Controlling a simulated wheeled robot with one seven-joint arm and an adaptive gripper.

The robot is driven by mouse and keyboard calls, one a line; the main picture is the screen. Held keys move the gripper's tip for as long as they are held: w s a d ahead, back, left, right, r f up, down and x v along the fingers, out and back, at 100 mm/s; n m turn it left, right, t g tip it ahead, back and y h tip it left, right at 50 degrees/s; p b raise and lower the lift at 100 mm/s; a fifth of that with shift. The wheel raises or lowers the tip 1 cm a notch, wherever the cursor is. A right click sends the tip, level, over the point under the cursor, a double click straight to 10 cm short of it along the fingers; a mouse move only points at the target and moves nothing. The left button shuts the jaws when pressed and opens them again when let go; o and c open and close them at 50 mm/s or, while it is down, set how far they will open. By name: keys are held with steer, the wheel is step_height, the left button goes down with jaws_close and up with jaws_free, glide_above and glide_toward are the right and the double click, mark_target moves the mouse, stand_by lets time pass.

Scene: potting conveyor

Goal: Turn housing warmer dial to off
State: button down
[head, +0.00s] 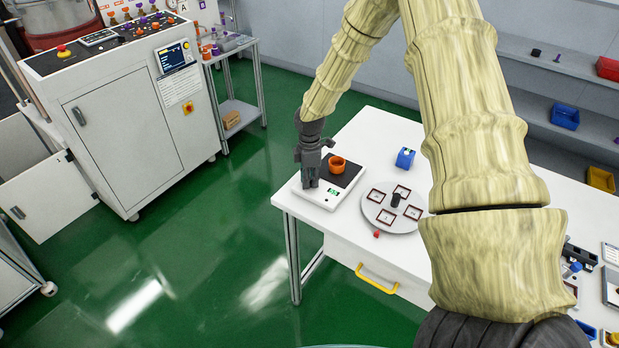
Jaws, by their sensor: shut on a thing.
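The housing warmer (319,198) is a flat white unit with a dark top plate and a small green display, near the left corner of the white table. An orange cup-shaped housing (337,164) stands on its dark plate. My gripper (309,184) points down at the warmer's front left part, left of the display and the orange housing. Its fingers are shut at the warmer's top, around the dial's place. The dial itself is hidden by the fingers, so its setting cannot be seen.
A round grey turntable (379,217) with several square nests and a dark centre post lies right of the warmer. A small red piece (377,234) lies at its front edge. A blue box (405,158) stands behind it. Green floor is clear to the left.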

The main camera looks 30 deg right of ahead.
steer(key=shift+w+d+r+n, duration=0.1)
steer(key=shift+n, duration=0.4)
steer(key=c, duration=1.3)
jaws_free()
steer(key=shift+d, duration=0.1)
step_height(320, 180, up, 12)
